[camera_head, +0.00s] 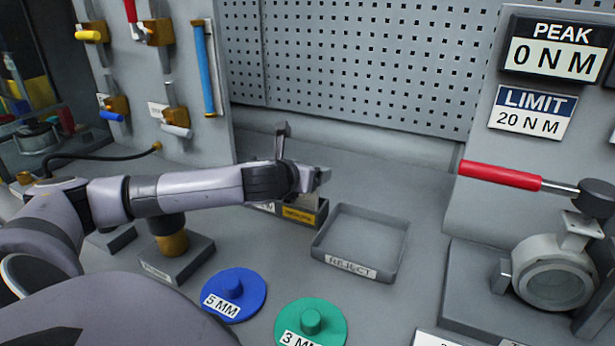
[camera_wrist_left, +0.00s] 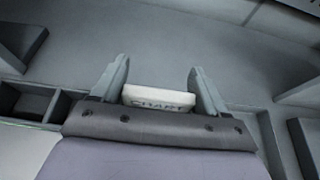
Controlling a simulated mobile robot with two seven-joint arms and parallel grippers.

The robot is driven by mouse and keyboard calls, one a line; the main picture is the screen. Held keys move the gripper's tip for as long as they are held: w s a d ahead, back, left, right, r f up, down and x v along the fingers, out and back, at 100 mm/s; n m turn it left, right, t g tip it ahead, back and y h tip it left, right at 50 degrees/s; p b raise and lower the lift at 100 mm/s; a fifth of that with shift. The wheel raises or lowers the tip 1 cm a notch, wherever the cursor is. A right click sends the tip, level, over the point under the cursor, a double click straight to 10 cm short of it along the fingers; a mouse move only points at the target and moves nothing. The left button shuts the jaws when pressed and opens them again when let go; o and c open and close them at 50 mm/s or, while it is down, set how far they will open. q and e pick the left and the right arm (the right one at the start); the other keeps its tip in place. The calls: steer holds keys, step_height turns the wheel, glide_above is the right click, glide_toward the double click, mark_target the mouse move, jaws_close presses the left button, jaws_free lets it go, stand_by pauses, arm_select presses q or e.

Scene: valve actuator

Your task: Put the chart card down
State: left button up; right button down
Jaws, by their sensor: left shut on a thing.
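The chart card (camera_wrist_left: 158,97) is a pale block with dark "CHART" lettering, seen in the left wrist view between the two grey fingers. My left gripper (camera_wrist_left: 158,80) is shut on it. In the head view my left gripper (camera_head: 316,178) is over the bench, above and behind a small dark holder (camera_head: 318,216) with a yellow label. The card cannot be made out clearly there, as the wrist and gripper cover that spot. The right gripper is not in view.
A grey REJECT tray (camera_head: 330,240), empty, stands right of the holder. A blue 5 MM disc (camera_head: 250,290) and a green 3 MM disc (camera_head: 330,325) lie in front. A red-handled wrench (camera_head: 500,175) and valve (camera_head: 550,275) are at the right. Bench behind the tray is clear.

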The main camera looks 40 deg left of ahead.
arm_select(q)
steer(key=shift+f, duration=0.4)
steer(key=shift+f, duration=0.1)
steer(key=o, duration=1)
steer(key=shift+o, duration=0.2)
steer(key=v, duration=1.2)
steer(key=shift+b, duration=0.4)
steer(key=shift+a, duration=0.1)
steer(key=shift+s, duration=0.1)
